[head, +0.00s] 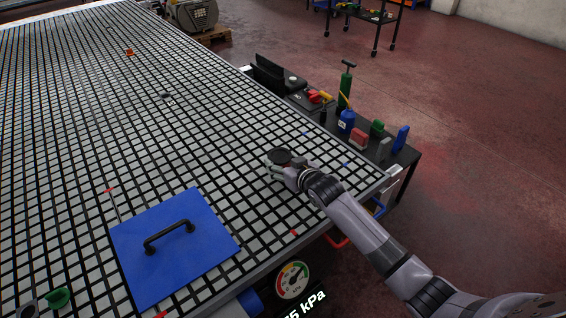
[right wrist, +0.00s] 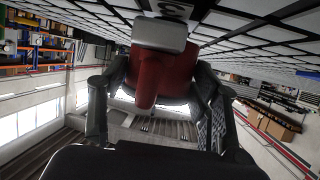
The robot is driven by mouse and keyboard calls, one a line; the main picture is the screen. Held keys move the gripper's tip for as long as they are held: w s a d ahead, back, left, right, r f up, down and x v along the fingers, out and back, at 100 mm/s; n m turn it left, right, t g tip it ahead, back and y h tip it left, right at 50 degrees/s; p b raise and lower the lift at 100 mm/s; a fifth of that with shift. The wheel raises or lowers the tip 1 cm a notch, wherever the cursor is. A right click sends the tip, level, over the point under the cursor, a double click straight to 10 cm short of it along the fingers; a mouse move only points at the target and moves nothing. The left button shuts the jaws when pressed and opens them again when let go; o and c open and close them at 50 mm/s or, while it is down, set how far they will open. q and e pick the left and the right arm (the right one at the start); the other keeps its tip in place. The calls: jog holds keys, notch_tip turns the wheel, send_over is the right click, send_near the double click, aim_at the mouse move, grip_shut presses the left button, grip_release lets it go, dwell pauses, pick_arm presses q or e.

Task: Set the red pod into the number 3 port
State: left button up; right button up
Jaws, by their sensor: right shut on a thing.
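The red pod (right wrist: 160,78) is between the two fingers of my right gripper (right wrist: 160,98) in the right wrist view. The gripper is shut on it. A grey block-like end (right wrist: 160,34) of the pod faces the grid table. A plate marked 3 (right wrist: 172,10), at the number 3 port, shows at the top edge, close to that end. I cannot tell whether they touch. In the head view my right gripper (head: 281,168) is low over the table's right part, by a dark disc (head: 280,157). The red pod cannot be made out there. My left gripper is not in view.
Most of the grid is clear.

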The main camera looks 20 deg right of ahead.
jog(key=shift+f, duration=0.55)
dwell(1.1)
jog(key=o, duration=1.4)
jog(key=shift+o, duration=0.5)
jog(key=shift+f, duration=0.15)
jog(key=shift+s, duration=0.1)
